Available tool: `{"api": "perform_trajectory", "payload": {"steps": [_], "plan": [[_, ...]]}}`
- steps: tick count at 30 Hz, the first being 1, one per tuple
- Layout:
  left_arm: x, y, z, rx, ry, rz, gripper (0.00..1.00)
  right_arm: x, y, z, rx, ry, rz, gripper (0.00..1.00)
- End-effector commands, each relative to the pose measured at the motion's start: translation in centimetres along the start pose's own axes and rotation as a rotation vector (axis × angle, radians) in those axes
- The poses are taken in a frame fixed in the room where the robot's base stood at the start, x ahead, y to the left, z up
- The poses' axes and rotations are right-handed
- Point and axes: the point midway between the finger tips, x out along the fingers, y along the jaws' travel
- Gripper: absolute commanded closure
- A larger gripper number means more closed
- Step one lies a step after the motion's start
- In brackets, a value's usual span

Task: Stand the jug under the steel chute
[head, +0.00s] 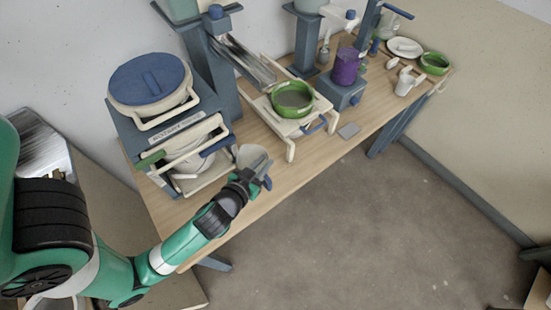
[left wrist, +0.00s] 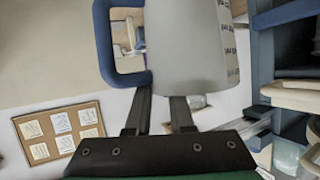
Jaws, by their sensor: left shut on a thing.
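My left gripper (head: 262,172) is at the front edge of the wooden table, beside the shelf unit. It is shut on a pale grey jug (head: 252,157), which its fingers partly hide. In the left wrist view, the jug (left wrist: 187,45) has a grey body with printed marks and a blue loop handle (left wrist: 104,40); the fingers (left wrist: 160,112) meet it near the handle. The steel chute (head: 245,62) slopes down to the right from a blue-grey post, beyond and above the jug. My right gripper is not in view.
A green bowl (head: 293,98) stands on a cream stand (head: 292,147) near the chute's lower end. The blue-grey shelf unit (head: 135,135) carries a blue-lidded pot (head: 150,80). A purple container (head: 346,67) and a white pitcher (head: 404,84) stand farther right. The table's front strip is partly clear.

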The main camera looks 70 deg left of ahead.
Motion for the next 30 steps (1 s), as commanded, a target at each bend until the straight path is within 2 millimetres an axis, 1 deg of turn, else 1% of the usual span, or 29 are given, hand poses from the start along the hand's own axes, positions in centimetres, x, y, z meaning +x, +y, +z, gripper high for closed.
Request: {"api": "perform_trajectory", "payload": {"steps": [1, 2, 8, 9, 10, 13, 15, 17, 21, 23, 25, 27, 30], "plan": [[1.7, -0.3, 0.8, -0.007, 0.007, -0.007, 1.00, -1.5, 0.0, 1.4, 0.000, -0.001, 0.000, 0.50], [2.4, -0.5, 0.5, -0.005, 0.005, -0.007, 1.00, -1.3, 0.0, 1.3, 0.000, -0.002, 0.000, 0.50], [8.6, -1.4, 0.5, -0.003, 0.004, -0.005, 1.00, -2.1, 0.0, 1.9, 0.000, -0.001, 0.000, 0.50], [9.8, -1.4, 1.3, -0.001, 0.001, -0.003, 1.00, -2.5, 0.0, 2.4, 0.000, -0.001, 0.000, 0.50], [10.6, -1.4, 1.9, -0.001, 0.000, -0.002, 1.00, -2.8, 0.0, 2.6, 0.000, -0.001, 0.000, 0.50], [12.8, -1.6, 3.0, 0.001, 0.001, -0.001, 1.00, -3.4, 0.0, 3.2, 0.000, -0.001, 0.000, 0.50], [13.8, -1.7, 3.5, 0.001, 0.001, 0.000, 1.00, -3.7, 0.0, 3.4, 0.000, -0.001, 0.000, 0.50], [14.3, -1.7, 3.6, 0.001, 0.002, 0.000, 1.00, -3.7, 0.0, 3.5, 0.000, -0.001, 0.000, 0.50], [14.6, -1.7, 3.6, 0.001, 0.004, 0.002, 1.00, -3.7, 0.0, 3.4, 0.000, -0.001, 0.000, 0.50], [14.9, -1.7, 3.9, 0.001, 0.003, 0.001, 1.00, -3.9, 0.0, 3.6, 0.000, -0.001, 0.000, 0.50], [15.6, -1.7, 4.8, 0.001, 0.000, 0.000, 1.00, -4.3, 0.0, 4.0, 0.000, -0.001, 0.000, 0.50], [16.1, -1.6, 6.1, 0.002, -0.001, 0.002, 1.00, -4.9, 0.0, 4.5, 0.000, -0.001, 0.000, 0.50], [16.5, -1.6, 7.0, 0.002, 0.001, 0.001, 1.00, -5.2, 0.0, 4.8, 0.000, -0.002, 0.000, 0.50]]}}
